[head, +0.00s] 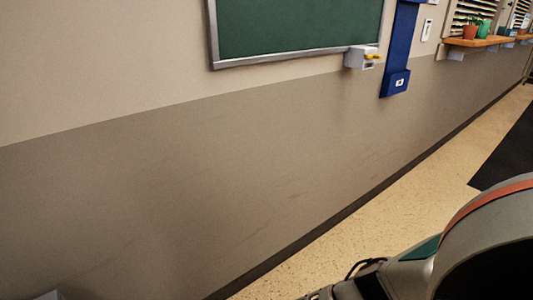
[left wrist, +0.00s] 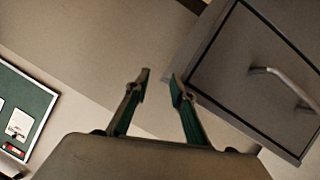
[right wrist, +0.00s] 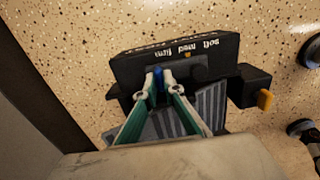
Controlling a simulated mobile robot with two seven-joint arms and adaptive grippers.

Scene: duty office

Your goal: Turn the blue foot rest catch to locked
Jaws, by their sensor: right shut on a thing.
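The foot rest (right wrist: 135,68) is a black unit on the speckled floor in the right wrist view, with white lettering "soft med firm" upside down and a grey ribbed pad (right wrist: 211,104). The small blue catch (right wrist: 158,76) is on its face, near one end of the lettering. My right gripper (right wrist: 161,82) is shut on the blue catch; its fingertips hide part of it, so its exact angle cannot be told. My left gripper (left wrist: 160,78) is open and empty, away from the foot rest. The foot rest is not in the head view.
A black block with a yellow tab (right wrist: 265,100) sticks out at the foot rest's side. Dark round feet or casters (right wrist: 310,50) stand at the right. A grey drawer cabinet (left wrist: 260,75) is close to my left gripper. A chalkboard (head: 295,28) hangs on the wall.

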